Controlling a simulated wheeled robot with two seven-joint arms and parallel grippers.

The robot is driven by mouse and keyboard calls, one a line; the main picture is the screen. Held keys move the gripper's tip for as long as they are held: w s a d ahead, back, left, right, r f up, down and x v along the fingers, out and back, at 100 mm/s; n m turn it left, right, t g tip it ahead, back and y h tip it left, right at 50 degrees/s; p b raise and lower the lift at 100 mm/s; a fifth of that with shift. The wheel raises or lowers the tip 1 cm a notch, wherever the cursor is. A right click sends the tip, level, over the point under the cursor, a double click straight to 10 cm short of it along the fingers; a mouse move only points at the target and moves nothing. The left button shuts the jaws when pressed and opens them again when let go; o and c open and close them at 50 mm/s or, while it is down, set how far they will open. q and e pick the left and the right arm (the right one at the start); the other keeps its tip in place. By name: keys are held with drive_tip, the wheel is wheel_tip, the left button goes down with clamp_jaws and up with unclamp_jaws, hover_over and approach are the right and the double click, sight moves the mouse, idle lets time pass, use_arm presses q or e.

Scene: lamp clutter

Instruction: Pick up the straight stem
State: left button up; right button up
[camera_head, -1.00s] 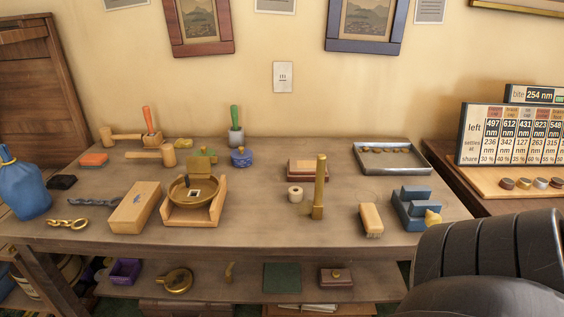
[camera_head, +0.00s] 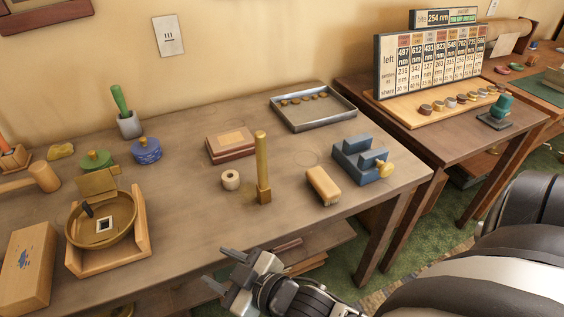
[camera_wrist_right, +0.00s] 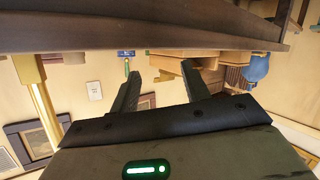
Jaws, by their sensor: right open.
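The straight stem appears to be the upright brass post (camera_head: 262,168) on a small square foot, standing near the front of the workbench. It seems to show at the left of the tilted, upside-down right wrist view (camera_wrist_right: 40,95). My right gripper (camera_head: 221,268) is open and empty, in front of the bench's front edge, nearer to me than the stem and apart from it. Its two dark fingers also show spread in the right wrist view (camera_wrist_right: 161,70). My left gripper is not in view.
On the bench (camera_head: 190,215), a cream ring (camera_head: 230,180) stands just left of the stem. A brush (camera_head: 323,185) and blue block (camera_head: 362,160) stand right; a reddish box (camera_head: 231,146) and metal tray (camera_head: 313,108) stand behind. A brass bowl (camera_head: 90,236) sits in a wooden cradle left.

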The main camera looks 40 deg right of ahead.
drive_tip(key=w+a+r+n+y, duration=0.3)
drive_tip(key=a+r+n+y, duration=0.25)
drive_tip(key=r+n, duration=0.4)
drive_tip(key=w+a+r+n+y, duration=0.4)
drive_tip(key=r+n+y, duration=0.3)
drive_tip(key=r+n, duration=0.3)
wheel_tip(320, 180, up, 8)
drive_tip(key=n+g+h+p, duration=0.1)
drive_tip(key=n+g+h, duration=1.45)
drive_tip(key=n, duration=1.85)
hover_over(261, 151)
drive_tip(key=w+d, duration=0.1)
drive_tip(key=t+h, duration=0.2)
wheel_tip(261, 151, down, 9)
drive_tip(key=shift+w+f+p, duration=0.1)
drive_tip(key=shift+p, duration=0.35)
drive_tip(key=shift+a+f+p, duration=0.2)
drive_tip(key=shift+f+p, duration=0.4)
drive_tip(key=shift+f, duration=2.5)
